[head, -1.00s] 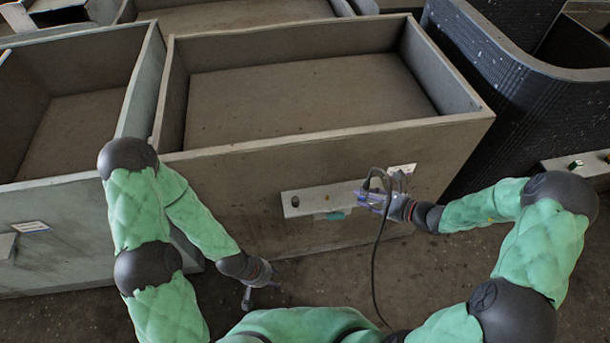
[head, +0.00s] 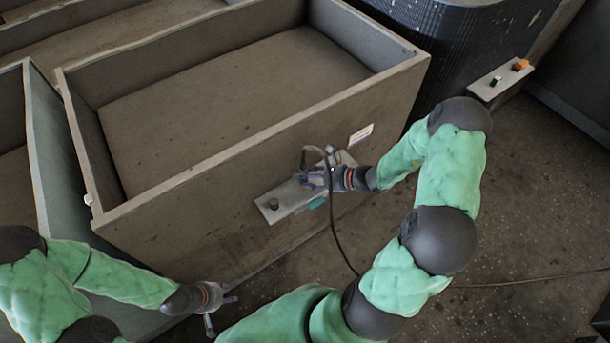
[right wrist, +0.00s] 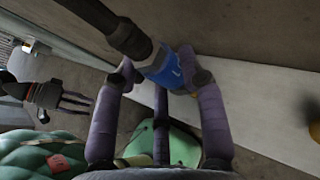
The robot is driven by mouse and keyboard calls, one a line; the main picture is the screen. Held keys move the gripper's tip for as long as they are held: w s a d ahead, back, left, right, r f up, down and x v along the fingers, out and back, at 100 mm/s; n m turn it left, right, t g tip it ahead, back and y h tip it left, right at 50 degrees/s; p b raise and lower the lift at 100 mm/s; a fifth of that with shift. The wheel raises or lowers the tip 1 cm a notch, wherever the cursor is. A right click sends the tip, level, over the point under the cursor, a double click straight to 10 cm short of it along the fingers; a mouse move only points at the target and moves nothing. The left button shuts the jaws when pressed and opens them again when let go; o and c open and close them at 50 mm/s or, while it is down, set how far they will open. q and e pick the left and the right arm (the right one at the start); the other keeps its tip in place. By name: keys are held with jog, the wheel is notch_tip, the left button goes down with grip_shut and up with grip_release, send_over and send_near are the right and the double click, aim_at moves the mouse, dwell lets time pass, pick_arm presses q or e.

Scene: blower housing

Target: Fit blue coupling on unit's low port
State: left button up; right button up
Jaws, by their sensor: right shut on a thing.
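The blue coupling (right wrist: 165,70), on the end of a black hose (right wrist: 120,32), is between the fingers of my right gripper (right wrist: 162,66). In the head view my right gripper (head: 318,178) is shut on it, over the right part of a pale ledge (head: 290,197) on the front of a large grey bin. The gripper mostly hides the coupling there. I cannot make out the unit's low port. My left gripper (head: 218,308) is open and empty, low in front of the bin; it also shows in the right wrist view (right wrist: 75,103).
The ledge carries a dark knob (head: 274,203) and a teal piece (head: 317,203) at its edge. The hose (head: 338,235) hangs toward the floor.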

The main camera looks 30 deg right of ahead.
jog(key=shift+f+b, duration=0.45)
jog(key=shift+f, duration=0.4)
jog(key=shift+f+b, duration=1)
jog(key=shift+f, duration=0.4)
jog(key=o, duration=1.4)
jog(key=shift+c, duration=0.2)
jog(key=v, duration=1.2)
